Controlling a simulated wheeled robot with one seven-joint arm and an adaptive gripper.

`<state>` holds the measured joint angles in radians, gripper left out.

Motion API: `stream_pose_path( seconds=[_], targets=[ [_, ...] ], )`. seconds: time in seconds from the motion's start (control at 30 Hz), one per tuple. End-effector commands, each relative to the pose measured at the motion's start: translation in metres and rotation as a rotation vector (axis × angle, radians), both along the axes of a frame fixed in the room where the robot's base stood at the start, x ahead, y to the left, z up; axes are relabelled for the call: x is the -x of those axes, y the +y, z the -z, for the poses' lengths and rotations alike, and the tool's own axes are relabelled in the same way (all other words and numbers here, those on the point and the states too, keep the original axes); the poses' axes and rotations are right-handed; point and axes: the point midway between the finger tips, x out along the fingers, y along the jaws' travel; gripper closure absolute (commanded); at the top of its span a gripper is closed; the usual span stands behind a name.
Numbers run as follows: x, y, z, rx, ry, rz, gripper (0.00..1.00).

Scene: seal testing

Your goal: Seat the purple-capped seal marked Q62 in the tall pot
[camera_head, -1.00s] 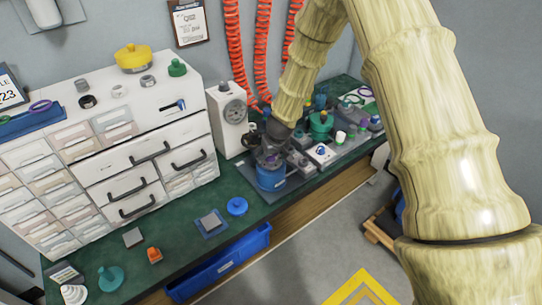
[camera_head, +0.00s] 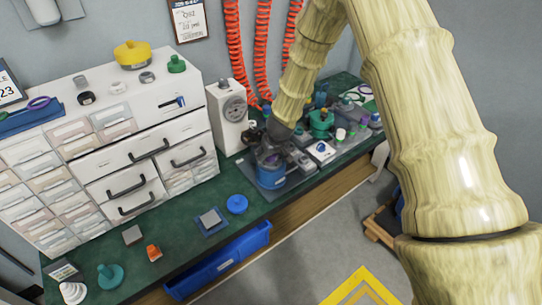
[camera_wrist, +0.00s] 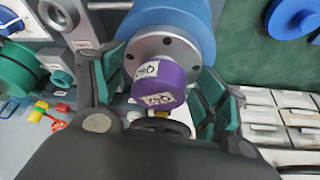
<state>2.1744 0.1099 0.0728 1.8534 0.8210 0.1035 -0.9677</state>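The purple-capped seal (camera_wrist: 158,84) stands in the middle of the grey bolted flange on top of the blue tall pot (camera_wrist: 200,22) in the wrist view. One of its labels appears to read Q62, seen at an angle. My gripper (camera_wrist: 160,72) has a teal-padded finger on each side of the cap, with a visible gap on both sides, so it looks open around the seal. How deep the seal sits in the bore is hidden.
A white gauge unit (camera_head: 229,117) stands behind and left of the pot. Fixtures with a green pot (camera_head: 320,122) crowd the right. White drawers (camera_head: 140,150) fill the left side.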

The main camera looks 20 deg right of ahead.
Motion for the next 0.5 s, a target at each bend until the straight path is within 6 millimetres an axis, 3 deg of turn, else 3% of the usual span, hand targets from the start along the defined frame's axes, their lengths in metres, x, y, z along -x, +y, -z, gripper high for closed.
stream_pose_path(
  seconds=[0.03, 0.1, 0.13, 0.5],
  targets=[
    [-0.0005, 0.0000, -0.0010, 0.000, -0.001, 0.000, 0.17],
    [-0.0004, 0.0000, -0.0008, 0.000, -0.001, 0.000, 0.04],
    [-0.0003, 0.0000, -0.0008, 0.000, -0.001, 0.000, 0.03],
    [0.0005, 0.0000, -0.0005, 0.000, 0.001, 0.000, 0.03]
  ],
)
